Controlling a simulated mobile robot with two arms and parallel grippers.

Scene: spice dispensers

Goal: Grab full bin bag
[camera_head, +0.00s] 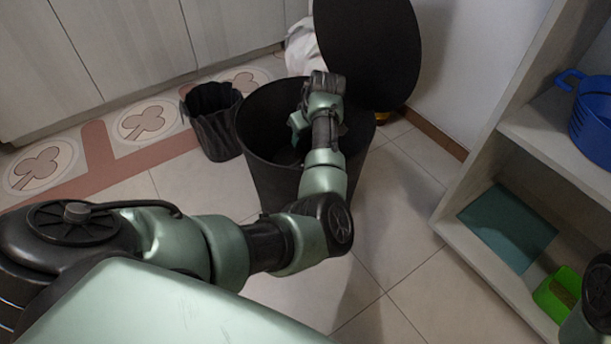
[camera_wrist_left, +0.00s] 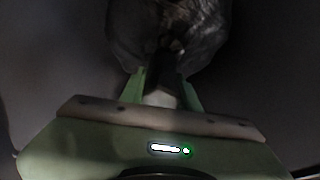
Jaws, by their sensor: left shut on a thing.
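My left arm reaches down into a large black bin (camera_head: 270,185) whose round lid (camera_head: 370,45) stands open behind it. My left gripper (camera_head: 298,128) is inside the bin opening, partly hidden by the wrist. In the left wrist view, the gripper (camera_wrist_left: 163,82) has its green fingers closed on a dark, crumpled, shiny bag (camera_wrist_left: 165,35). The bag lies just beyond the fingertips, and the dim bin interior surrounds it. The head view does not clearly show the bag inside the bin. My right gripper is not in view.
A smaller black container with a crumpled liner (camera_head: 212,125) stands left of the bin. A whitish bag (camera_head: 303,45) is behind it. Shelves (camera_head: 545,140) at right hold a blue basket (camera_head: 592,105) and a green item (camera_head: 560,295). Tiled floor between is clear.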

